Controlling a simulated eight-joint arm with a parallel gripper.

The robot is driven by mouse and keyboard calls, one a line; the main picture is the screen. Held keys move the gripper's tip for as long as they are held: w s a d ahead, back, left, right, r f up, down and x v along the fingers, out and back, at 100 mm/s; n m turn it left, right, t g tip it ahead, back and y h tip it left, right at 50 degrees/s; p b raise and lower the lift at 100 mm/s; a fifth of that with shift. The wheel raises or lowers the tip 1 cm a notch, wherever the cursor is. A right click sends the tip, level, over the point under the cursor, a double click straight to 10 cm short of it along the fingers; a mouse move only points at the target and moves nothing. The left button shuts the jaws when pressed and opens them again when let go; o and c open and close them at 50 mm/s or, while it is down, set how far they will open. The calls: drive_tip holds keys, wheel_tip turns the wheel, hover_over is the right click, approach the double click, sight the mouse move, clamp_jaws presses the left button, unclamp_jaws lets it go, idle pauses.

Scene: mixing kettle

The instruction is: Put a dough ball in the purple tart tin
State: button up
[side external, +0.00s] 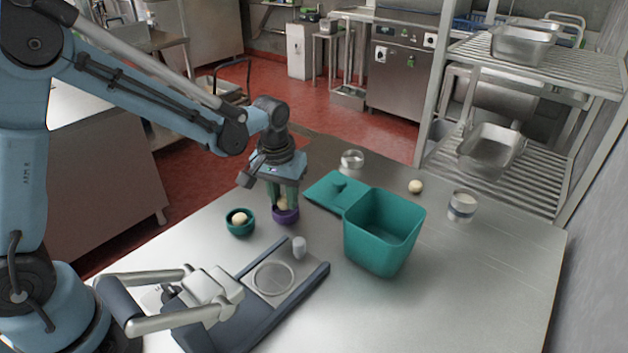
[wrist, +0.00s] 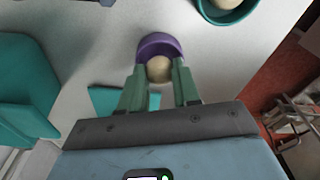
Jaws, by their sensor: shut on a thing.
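The purple tart tin (side external: 286,216) stands on the steel table under my gripper. It also shows in the wrist view (wrist: 160,41). My gripper (side external: 284,203) points down over the tin, its green fingers shut on a pale dough ball (wrist: 159,69). The ball is at the tin's opening, partly hidden by the fingers; I cannot tell whether it touches the tin's bottom. A second dough ball (side external: 239,219) sits in a teal tin (side external: 240,230) just left of the purple one. A third dough ball (side external: 416,186) lies on the table at the right.
A teal bin (side external: 383,240) stands right of my gripper, with a teal lid (side external: 337,190) beside it. A dark-framed press (side external: 245,300) with a small white cup (side external: 299,247) is in front. A clear jar (side external: 352,160) and a banded jar (side external: 462,206) stand farther back.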

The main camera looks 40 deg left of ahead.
drive_tip(key=o, duration=1.5)
drive_tip(key=shift+r, duration=3.5)
